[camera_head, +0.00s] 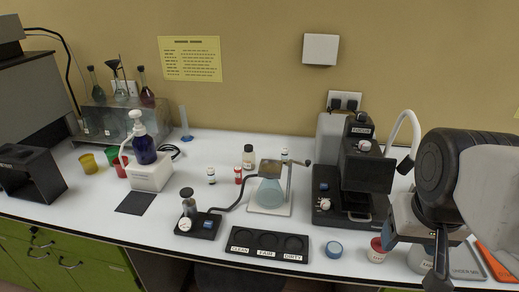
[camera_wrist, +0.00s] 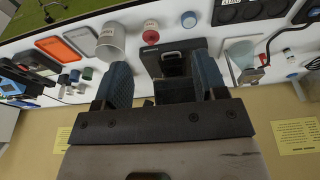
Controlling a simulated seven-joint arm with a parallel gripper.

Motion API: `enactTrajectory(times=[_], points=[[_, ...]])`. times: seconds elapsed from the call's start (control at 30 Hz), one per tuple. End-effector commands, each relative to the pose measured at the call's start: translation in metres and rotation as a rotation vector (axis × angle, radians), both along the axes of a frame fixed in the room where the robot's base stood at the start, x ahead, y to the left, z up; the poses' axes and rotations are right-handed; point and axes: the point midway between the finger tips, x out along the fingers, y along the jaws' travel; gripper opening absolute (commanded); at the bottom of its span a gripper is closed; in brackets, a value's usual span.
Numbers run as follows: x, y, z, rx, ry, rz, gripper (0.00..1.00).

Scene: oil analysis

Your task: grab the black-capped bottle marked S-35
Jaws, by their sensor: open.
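Several small bottles stand on the white bench, and no label on them is readable, so I cannot tell which is S-35. In the wrist view, a group of small dark-capped bottles (camera_wrist: 75,77) shows at the left. My gripper (camera_wrist: 165,75) is open, with both blue pads apart and no bottle visible between them. In the head view it is at the far right, away from the dark-capped bottle and the vial.
A black microscope-like instrument (camera_head: 364,180) stands between those bottles and my arm. The flask stand (camera_head: 270,211) and black three-well tray (camera_head: 267,244) are further left. A red-lidded jar (camera_head: 377,251), blue lid (camera_head: 334,249) and orange tray (camera_head: 497,260) lie near the front edge.

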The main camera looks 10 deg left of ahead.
Motion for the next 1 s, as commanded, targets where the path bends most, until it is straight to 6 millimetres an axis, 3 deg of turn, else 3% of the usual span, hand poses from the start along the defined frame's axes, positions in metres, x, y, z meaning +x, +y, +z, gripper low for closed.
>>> enactTrajectory(times=[0.07,0.47,1.0], points=[[0.000,0.000,0.016,0.000,-0.002,0.000,0.65],[0.045,0.025,0.030,0.139,0.032,-0.116,0.65],[0.176,0.102,0.058,0.504,0.182,-0.457,0.65]])
